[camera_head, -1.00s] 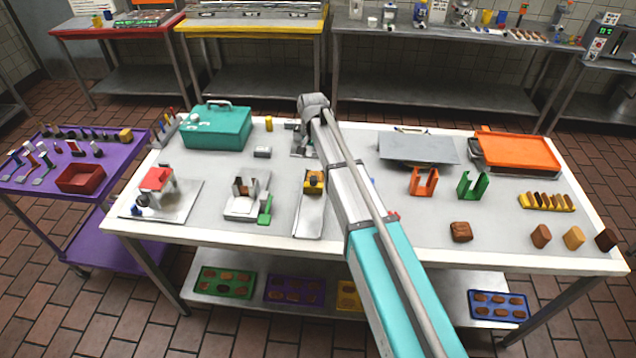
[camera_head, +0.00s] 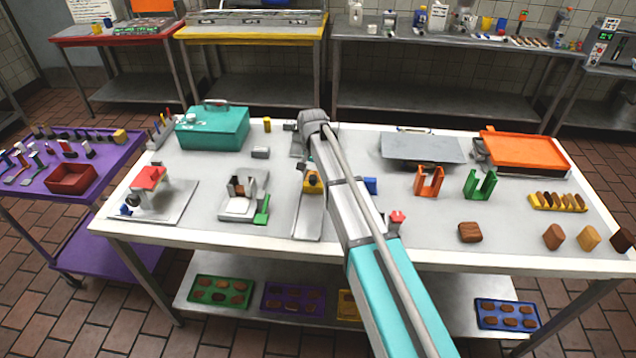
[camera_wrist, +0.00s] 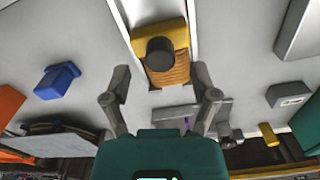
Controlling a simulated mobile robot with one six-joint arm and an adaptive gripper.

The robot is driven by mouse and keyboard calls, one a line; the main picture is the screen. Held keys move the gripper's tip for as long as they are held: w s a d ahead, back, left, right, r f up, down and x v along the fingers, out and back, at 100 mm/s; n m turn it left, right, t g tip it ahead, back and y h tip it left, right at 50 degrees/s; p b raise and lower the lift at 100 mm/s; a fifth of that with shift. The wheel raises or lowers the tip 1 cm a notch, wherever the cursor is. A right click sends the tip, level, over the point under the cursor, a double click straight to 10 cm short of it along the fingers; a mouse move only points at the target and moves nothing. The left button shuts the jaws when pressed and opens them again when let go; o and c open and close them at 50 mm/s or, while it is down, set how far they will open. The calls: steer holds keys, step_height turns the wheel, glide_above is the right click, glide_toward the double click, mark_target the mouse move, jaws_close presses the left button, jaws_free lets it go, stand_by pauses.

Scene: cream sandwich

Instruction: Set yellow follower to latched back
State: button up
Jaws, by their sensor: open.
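The yellow follower (camera_wrist: 160,55) is a yellow block with a dark round knob and an orange-brown ribbed face, seated in a pale channel in the wrist view. In the head view the follower (camera_head: 311,180) shows just left of my arm, on a narrow metal track (camera_head: 308,215). My gripper (camera_wrist: 162,88) is open in the wrist view. Its two grey fingers are apart, one on each side of the follower's ribbed end, with nothing visibly held. I cannot tell whether they touch it. In the head view my arm hides the gripper's fingers.
A blue piece (camera_wrist: 57,80) lies left of the follower in the wrist view. A small grey block (camera_wrist: 288,94) lies to the right. In the head view a slicer-like fixture with a green part (camera_head: 262,210) stands left of the track, and orange (camera_head: 429,183) and green (camera_head: 480,185) holders stand right.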

steer(key=shift+f+b, duration=1)
steer(key=shift+f, duration=0.35)
jaws_close()
steer(key=shift+s+d, duration=0.15)
steer(key=shift+d, duration=0.1)
steer(key=s, duration=1.1)
steer(key=s+a, duration=0.1)
steer(key=s, duration=0.5)
